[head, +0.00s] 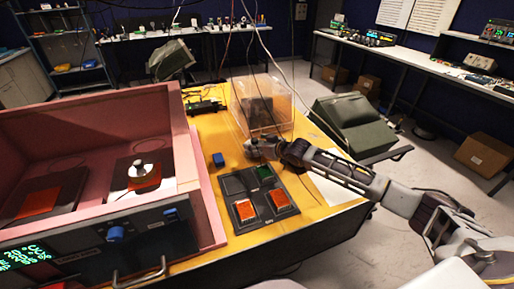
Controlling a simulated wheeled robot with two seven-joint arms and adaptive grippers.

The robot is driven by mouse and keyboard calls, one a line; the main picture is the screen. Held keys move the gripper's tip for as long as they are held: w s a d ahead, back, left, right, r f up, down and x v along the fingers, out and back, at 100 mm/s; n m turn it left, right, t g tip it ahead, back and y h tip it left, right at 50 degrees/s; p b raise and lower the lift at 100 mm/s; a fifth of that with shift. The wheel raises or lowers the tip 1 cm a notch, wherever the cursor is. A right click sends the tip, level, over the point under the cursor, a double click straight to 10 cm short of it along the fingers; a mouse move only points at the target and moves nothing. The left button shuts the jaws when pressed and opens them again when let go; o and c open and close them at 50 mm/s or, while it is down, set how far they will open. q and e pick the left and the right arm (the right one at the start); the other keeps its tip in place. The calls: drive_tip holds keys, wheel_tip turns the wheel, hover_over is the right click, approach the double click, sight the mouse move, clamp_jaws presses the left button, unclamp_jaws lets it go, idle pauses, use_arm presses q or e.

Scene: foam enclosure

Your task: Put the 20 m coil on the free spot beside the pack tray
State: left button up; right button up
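The pack tray (260,196) is dark with four compartments and lies on the yellow table. Its two near compartments hold orange-red pieces (244,209) and (280,199). A green piece (265,173) is in the far right compartment; the far left one looks empty and dark. I cannot read any label, so I cannot tell which thing is the 20 m coil. My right gripper (250,149) is low over the table just beyond the tray's far side; its fingers are too small to judge. My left gripper is not in view.
A pink foam-walled enclosure (90,95) on the left holds two dark pads with orange-red squares, one topped by a silver knob-like piece (139,168). A small blue block (218,159) stands left of my gripper. A clear box (263,105) stands behind. Bare yellow table (205,135) lies left.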

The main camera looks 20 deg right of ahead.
drive_tip(key=shift+f, duration=0.6)
drive_tip(key=shift+f, duration=0.1)
drive_tip(key=o, duration=1.1)
drive_tip(key=shift+o, duration=0.2)
drive_tip(key=shift+v, duration=6.05)
